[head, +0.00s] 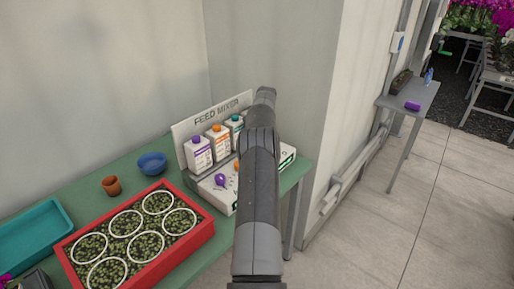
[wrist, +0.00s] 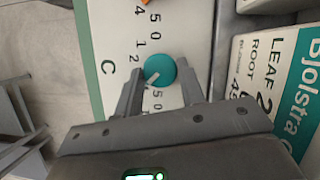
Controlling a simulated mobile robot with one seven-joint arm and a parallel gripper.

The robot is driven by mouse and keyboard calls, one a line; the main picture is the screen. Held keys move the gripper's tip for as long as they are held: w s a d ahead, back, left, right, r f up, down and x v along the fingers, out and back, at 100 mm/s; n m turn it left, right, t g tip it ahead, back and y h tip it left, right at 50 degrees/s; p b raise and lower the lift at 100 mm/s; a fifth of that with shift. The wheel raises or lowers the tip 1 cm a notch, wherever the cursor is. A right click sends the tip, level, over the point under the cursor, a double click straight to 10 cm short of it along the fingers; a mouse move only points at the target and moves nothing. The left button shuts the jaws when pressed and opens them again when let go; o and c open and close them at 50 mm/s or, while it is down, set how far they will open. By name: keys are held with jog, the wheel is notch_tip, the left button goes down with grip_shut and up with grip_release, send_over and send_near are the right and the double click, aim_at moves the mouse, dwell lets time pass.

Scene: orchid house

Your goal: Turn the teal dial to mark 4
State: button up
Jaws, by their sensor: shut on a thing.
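The teal dial (wrist: 161,68) sits on the white panel (wrist: 190,30) of the feed mixer. My gripper (wrist: 160,80) has one finger on each side of the dial and is shut on it. A pale pointer line on the dial points to the lower left in the wrist view. Printed numbers stand around it, but which mark it meets is not clear. In the head view my arm hides the teal dial and my gripper. The feed mixer's panel (head: 216,196) shows there with a purple dial (head: 220,180) and part of an orange dial.
Bottles with purple (head: 198,152), orange (head: 219,142) and teal caps stand behind the panel; a labelled bottle (wrist: 270,85) is close right of my gripper. A red tray (head: 195,240), blue bowl (head: 152,163) and small pot (head: 111,186) are on the green table. The floor at right is clear.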

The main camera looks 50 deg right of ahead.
jog(key=shift+n, duration=0.3)
jog(key=o, duration=1)
jog(key=shift+r, duration=0.35)
jog(key=r, duration=0.3)
jog(key=shift+s+d+r, duration=0.1)
jog(key=shift+s+r, duration=0.1)
jog(key=shift+r, duration=0.2)
jog(key=s+r, duration=0.2)
jog(key=s, duration=0.1)
jog(key=s+d+r, duration=0.1)
jog(key=s+r, duration=0.1)
jog(key=s, duration=0.2)
jog(key=s+d+r, duration=0.1)
jog(key=s+r, duration=0.1)
jog(key=s, duration=0.2)
jog(key=shift+d+r, duration=0.15)
jog(key=shift+r, duration=0.1)
